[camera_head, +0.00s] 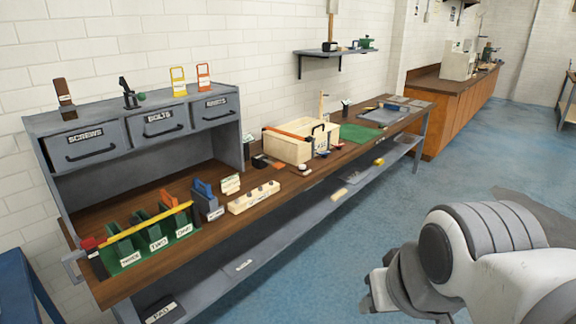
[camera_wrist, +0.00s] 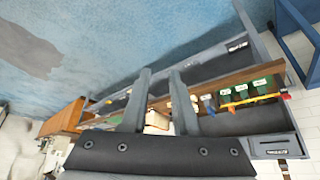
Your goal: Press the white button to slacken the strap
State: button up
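A cream wooden box (camera_head: 287,147) stands on the long workbench, with an orange strap-like band (camera_head: 290,133) along its top. A small white round piece (camera_head: 303,168), possibly the white button, sits on the bench in front of the box; it is too small to tell surely. The box also shows in the wrist view (camera_wrist: 157,120), partly behind a finger. My gripper (camera_head: 372,296) is low at the right in the head view, away from the bench. In the wrist view its two fingers (camera_wrist: 160,76) are apart with nothing held between them.
Green bins (camera_head: 155,241) with a yellow bar across them stand at the bench's near end. A grey drawer cabinet (camera_head: 140,125) rises behind. A cream block with holes (camera_head: 253,197) lies nearer than the box. The blue floor (camera_head: 330,240) before the bench is clear.

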grip_shut()
dwell(1.4)
